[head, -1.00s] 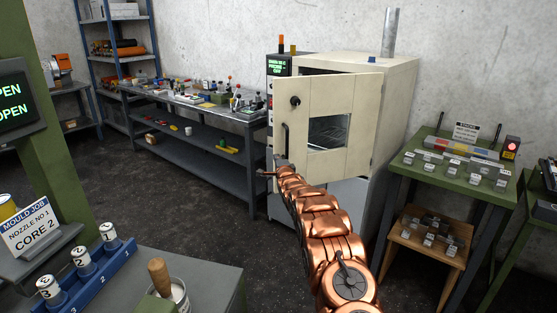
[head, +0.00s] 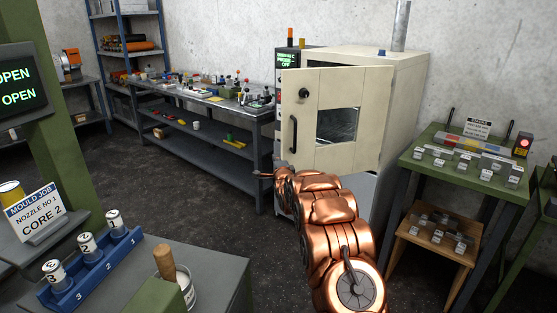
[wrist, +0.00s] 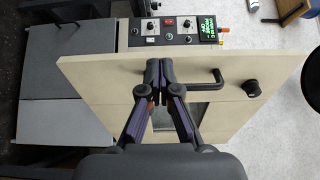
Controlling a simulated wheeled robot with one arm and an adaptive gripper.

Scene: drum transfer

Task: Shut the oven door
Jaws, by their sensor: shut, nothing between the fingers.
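The oven (head: 397,90) is a cream cabinet against the back wall. Its door (head: 295,92) stands partly open, swung out toward me, with a window, a dark handle (head: 293,134) and a round knob. In the wrist view the door (wrist: 95,72) lies ahead of my gripper, its handle (wrist: 207,77) right of the fingers. My gripper (wrist: 159,64) is shut and empty, its fingertips in front of the door's panel; I cannot tell whether they touch it. In the head view my gripper (head: 262,174) shows small, below and left of the handle.
A grey workbench (head: 190,95) with many small items stands left of the oven. A green table (head: 465,160) with labelled blocks stands to its right. A blue rack of marked cylinders (head: 92,262) is at front left. Dark floor (head: 190,180) is clear between.

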